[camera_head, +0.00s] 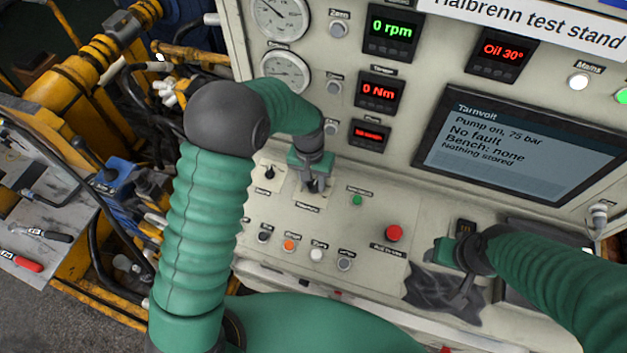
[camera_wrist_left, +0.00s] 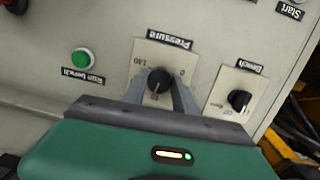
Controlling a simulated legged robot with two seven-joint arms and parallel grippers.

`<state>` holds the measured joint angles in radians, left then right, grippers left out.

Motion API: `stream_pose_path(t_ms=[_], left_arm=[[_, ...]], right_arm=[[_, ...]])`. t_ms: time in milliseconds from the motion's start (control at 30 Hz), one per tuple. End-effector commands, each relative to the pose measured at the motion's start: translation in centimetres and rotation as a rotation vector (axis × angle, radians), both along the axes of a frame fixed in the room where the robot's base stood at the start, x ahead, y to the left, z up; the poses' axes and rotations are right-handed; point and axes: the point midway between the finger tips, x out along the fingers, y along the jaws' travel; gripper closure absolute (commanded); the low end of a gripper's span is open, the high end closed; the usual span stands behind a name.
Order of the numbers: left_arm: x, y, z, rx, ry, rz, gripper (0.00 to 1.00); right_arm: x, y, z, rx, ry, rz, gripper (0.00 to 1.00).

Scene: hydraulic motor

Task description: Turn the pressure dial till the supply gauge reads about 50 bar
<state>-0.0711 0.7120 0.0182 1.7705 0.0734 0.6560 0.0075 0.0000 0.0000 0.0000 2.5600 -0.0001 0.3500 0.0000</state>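The pressure dial (camera_wrist_left: 159,81) is a round black knob on a pale plate, labelled Pressure in the left wrist view. My left gripper (camera_wrist_left: 160,88) has one finger on each side of the knob, and the fingertips appear to touch it. In the head view my left gripper (camera_head: 315,180) is at the sloping panel and hides most of the dial. Two round white gauges, an upper one (camera_head: 280,14) and a lower one (camera_head: 285,72), are at upper left; their labels are too small to read. The screen (camera_head: 520,145) reads "Pump on, 75 bar". My right gripper (camera_head: 465,268) is low over the panel; its fingers are unclear.
A black switch (camera_wrist_left: 239,100) and a green button (camera_wrist_left: 82,58) flank the dial. A red button (camera_head: 394,233) sits to its right. A crumpled dark cloth (camera_head: 428,288) lies by my right gripper. Yellow machinery and hoses crowd the left.

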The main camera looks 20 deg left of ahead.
Motion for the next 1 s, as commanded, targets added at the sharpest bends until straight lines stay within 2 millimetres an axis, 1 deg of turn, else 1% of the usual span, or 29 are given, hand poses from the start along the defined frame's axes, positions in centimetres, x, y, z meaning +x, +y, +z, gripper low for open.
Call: stream_pose_path(t_ms=[33,133,167,367,567,767,1000], left_arm=[[0.01,-0.06,0.0,-0.001,0.0,0.0,0.86],[0.0,-0.08,0.0,-0.001,0.0,-0.001,0.99],[0.01,-0.08,0.01,-0.001,-0.001,-0.001,1.0],[0.0,-0.08,0.02,-0.002,-0.001,0.006,1.0],[-0.02,-0.05,0.02,-0.011,0.001,0.06,1.0],[-0.06,-0.02,0.02,-0.03,0.002,0.181,1.0],[-0.11,0.03,0.03,-0.061,0.003,0.382,1.0]], right_arm=[[0.0,0.0,0.0,0.0,0.0,0.0,0.45],[0.0,0.0,0.0,0.0,0.0,0.0,0.45],[0.0,0.0,0.0,0.0,0.0,0.0,0.45],[0.0,0.0,0.0,0.0,0.0,0.0,0.45],[0.0,0.0,0.0,0.0,0.0,0.0,0.45],[0.0,0.0,0.01,0.0,0.0,0.0,0.45],[0.0,0.0,0.09,0.0,0.0,0.0,0.45]])
